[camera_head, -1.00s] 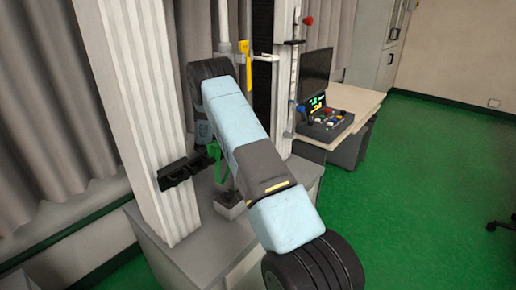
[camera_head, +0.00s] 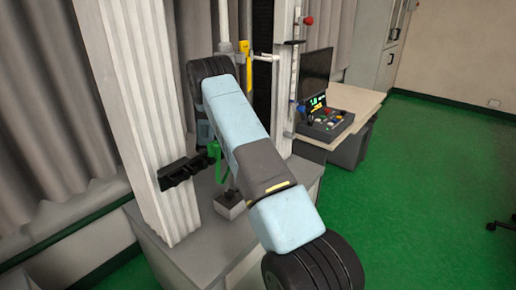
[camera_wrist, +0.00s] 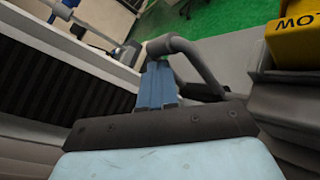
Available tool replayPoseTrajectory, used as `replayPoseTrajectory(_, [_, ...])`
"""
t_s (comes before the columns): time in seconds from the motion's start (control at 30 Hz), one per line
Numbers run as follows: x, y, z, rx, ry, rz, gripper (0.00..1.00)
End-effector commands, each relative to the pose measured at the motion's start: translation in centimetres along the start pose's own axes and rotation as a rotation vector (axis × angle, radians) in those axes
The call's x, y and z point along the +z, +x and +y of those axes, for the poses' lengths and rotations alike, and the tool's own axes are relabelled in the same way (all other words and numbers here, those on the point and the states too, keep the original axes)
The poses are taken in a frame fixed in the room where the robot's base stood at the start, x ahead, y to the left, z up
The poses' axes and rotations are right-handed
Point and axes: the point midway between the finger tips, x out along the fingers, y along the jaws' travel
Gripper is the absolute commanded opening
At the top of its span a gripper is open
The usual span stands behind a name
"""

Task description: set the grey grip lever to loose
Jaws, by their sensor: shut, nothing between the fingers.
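In the wrist view my gripper (camera_wrist: 158,85) shows as blue fingers closed together with nothing between them. A grey bent bar (camera_wrist: 196,56), which looks like the grip lever, curves over and to the right of the fingertips. It is very close to them; I cannot tell whether they touch. I cannot read whether the lever is at loose. In the head view my arm covers most of this area, and I cannot make out the lever or the fingertips there.
A yellow block (camera_wrist: 292,38) with black lettering is at the right of the wrist view. In the head view a pale column (camera_head: 140,110) stands left of my arm, with a green part (camera_head: 214,150) between them. A control console (camera_head: 325,122) sits on a desk at the right. Green floor is open beyond.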

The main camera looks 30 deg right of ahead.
Motion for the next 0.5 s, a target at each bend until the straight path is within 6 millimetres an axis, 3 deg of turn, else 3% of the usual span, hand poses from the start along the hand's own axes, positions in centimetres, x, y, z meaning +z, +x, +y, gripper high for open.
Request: replayPoseTrajectory(0.5, [0.37, 0.45, -0.19, 0.000, 0.000, -0.003, 0.00])
